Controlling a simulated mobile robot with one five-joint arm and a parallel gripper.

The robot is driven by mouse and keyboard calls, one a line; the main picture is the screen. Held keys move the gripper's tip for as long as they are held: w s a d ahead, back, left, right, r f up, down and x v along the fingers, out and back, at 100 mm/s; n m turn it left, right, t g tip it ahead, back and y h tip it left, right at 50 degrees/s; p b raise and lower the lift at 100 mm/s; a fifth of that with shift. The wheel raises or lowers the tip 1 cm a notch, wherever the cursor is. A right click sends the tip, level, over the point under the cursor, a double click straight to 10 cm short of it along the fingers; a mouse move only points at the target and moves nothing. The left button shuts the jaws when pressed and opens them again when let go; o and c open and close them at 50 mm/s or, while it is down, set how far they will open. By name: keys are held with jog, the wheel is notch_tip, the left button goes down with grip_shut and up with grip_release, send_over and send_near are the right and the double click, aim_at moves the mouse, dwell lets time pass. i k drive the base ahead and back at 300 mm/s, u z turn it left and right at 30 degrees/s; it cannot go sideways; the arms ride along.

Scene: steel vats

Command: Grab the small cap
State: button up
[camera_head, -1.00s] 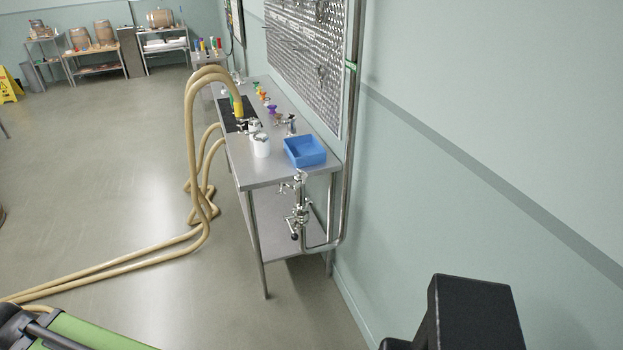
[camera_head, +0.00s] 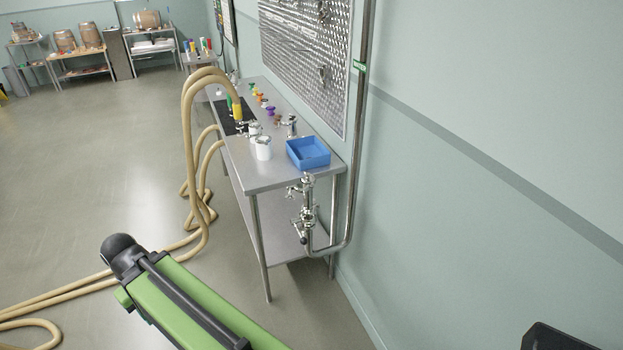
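A steel table (camera_head: 243,172) stands against the right wall, ahead of me. Small coloured pieces lie along its far part, among them a purple one (camera_head: 270,111) and an orange one (camera_head: 263,103). Metal fittings (camera_head: 290,124) and a white container (camera_head: 263,147) stand nearer. I cannot tell which piece is the small cap; at this distance they are too small to make out. My green arm reaches in from the bottom edge, short of the table. My gripper is not clearly visible, so its state and contents cannot be seen.
A blue bin (camera_head: 309,152) sits on the table's near right. Metal valves and a pipe (camera_head: 308,215) are at the table's near end. Beige hoses (camera_head: 187,140) hang off its left side and run across the floor. Open floor lies to the left.

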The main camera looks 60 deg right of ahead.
aim_at(306, 179)
jog(key=z, duration=0.05)
jog(key=i, duration=0.95)
jog(key=u, duration=0.1)
